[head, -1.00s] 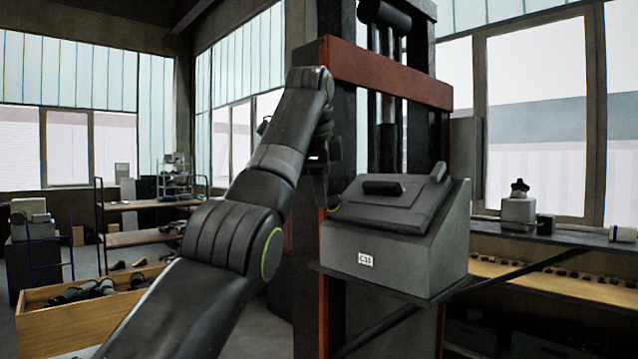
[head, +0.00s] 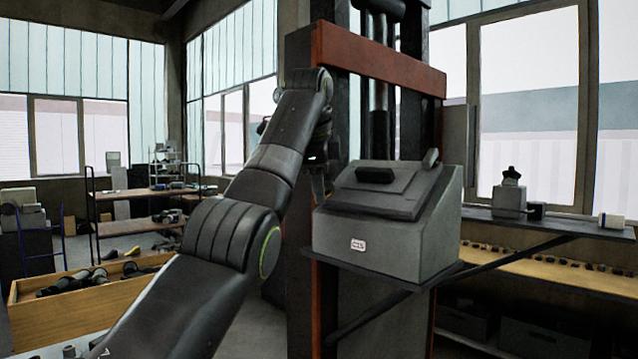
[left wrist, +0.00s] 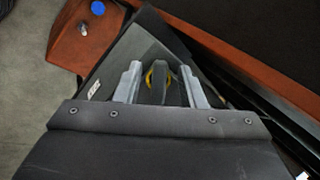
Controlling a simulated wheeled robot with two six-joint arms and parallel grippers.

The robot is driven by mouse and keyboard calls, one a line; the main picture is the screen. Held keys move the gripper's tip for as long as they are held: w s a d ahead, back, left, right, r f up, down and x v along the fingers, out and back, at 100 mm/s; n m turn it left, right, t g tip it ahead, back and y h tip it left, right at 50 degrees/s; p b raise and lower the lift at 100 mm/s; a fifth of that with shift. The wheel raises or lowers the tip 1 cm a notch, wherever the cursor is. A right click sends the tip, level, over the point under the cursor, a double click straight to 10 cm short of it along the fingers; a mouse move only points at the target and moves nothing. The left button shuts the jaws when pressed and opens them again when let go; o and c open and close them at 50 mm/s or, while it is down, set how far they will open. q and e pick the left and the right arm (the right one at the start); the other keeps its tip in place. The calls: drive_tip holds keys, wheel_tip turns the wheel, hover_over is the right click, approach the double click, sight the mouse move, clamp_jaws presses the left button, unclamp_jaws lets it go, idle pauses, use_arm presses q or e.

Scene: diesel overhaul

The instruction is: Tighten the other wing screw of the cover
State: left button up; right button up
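The grey box (head: 375,238) with a white label has a sloped dark cover (head: 385,194) with a black handle (head: 375,174). My right gripper is out of view.
A red and black press frame (head: 375,58) rises behind the box, which sits on a dark bracket shelf (head: 385,280). A workbench (head: 560,228) with parts is at right. A wooden crate (head: 70,315) of dark parts is at lower left.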

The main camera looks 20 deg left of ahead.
use_arm(q)
clamp_jaws()
drive_tip(key=shift+f+m+t+b, duration=0.2)
drive_tip(key=shift+m+t+b, duration=0.2)
drive_tip(key=shift+m+b, duration=0.75)
drive_tip(key=shift+m, duration=0.55)
drive_tip(key=shift+r+m+t+b, duration=0.2)
drive_tip(key=shift+m+t+b, duration=0.1)
drive_tip(key=shift+m+t, duration=0.15)
